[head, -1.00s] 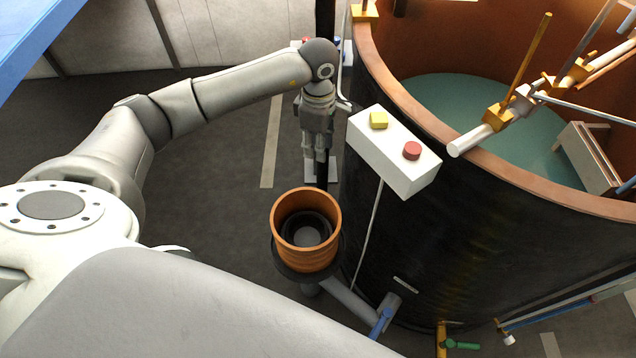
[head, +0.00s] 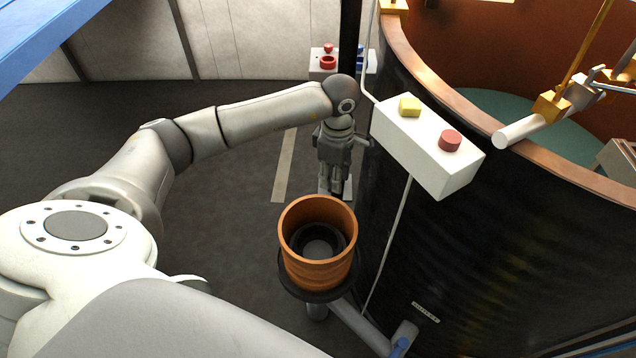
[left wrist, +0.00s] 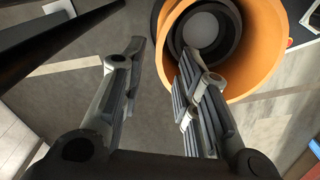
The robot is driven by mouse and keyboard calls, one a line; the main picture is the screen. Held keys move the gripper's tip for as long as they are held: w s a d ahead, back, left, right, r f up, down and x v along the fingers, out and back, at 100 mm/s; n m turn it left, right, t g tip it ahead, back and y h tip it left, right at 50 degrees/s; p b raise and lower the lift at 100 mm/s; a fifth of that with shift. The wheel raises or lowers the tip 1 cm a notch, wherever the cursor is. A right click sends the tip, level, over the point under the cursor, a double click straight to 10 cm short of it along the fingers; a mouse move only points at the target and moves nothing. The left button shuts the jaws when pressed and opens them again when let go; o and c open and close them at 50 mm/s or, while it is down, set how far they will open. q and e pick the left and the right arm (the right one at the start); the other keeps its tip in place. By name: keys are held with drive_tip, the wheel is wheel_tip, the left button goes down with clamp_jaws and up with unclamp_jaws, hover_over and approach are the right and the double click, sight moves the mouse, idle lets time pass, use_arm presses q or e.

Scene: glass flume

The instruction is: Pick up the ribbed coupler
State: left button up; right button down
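The ribbed coupler (head: 318,275) is an orange-brown open cylinder with ridges on its lower side. It stands upright on a dark round flange, and a dark ring shows inside it. In the left wrist view the coupler (left wrist: 262,60) is at the upper right. My left gripper (head: 335,188) points down just behind the coupler's far rim in the head view. In the left wrist view the left gripper (left wrist: 162,75) is open and empty, with its right finger overlapping the coupler's near edge; I cannot tell whether they touch. My right gripper is not in view.
The large dark tank (head: 450,255) with a copper rim stands close on the right. A white box (head: 428,150) with yellow and red buttons is mounted at its rim. A pipe (head: 362,325) joins the flange's base to the tank. Floor left of the coupler is clear.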

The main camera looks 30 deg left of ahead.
sight(332, 201)
use_arm(q)
drive_tip(key=f, duration=0.7)
drive_tip(key=f+p, duration=0.1)
drive_tip(key=f, duration=0.2)
drive_tip(key=shift+s+f, duration=0.2)
drive_tip(key=shift+s, duration=0.05)
clamp_jaws()
drive_tip(key=shift+r, duration=0.15)
